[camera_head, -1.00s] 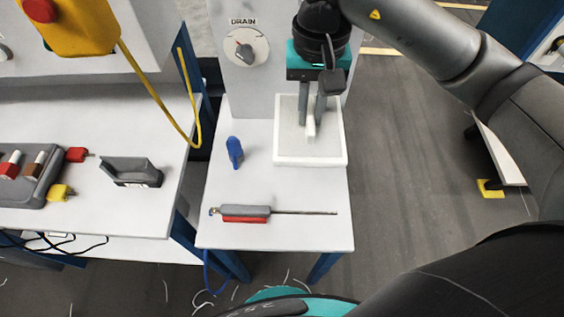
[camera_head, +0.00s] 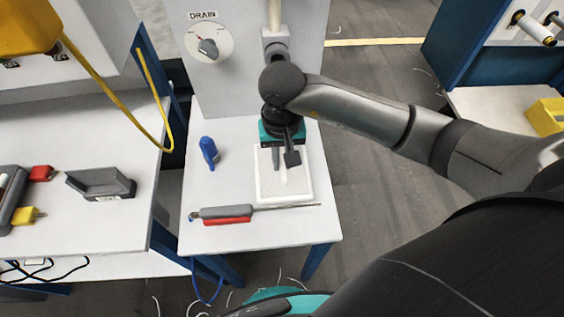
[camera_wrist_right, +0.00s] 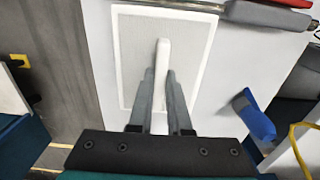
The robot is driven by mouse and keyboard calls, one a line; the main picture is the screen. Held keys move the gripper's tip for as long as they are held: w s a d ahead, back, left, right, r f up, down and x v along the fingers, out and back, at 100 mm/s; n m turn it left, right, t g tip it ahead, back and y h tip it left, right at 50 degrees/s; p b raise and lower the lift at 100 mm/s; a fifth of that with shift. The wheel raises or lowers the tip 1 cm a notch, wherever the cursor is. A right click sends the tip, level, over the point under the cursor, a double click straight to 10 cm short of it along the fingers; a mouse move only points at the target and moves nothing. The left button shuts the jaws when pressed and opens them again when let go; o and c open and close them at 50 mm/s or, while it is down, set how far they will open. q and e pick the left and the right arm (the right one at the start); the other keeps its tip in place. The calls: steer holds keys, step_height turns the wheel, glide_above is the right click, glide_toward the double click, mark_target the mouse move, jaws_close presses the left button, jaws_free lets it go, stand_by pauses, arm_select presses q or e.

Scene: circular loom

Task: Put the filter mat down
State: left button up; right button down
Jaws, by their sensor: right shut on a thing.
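The filter mat (camera_head: 268,187) is a white, flat, rectangular pad with a raised rib along its middle. It lies level over the small white table (camera_head: 225,180), on or just above its top; I cannot tell if it touches. In the right wrist view, the mat (camera_wrist_right: 200,60) shows its pale grey face and white border. My right gripper (camera_head: 283,163) points down from above and is shut on the rib, with one finger on each side; its fingers also show in the wrist view (camera_wrist_right: 160,82). My left gripper is not in view.
A grey and red tool (camera_head: 226,213) with a thin rod lies close along the mat's front edge. A blue object (camera_head: 209,152) stands left of the mat. The drain knob (camera_head: 208,48) is on the panel behind. A grey holder (camera_head: 101,183) is on the left bench.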

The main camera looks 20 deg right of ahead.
steer(key=shift+f, duration=0.6)
steer(key=shift+f, duration=0.15)
steer(key=c, duration=0.9)
jaws_free()
steer(key=shift+o, duration=0.2)
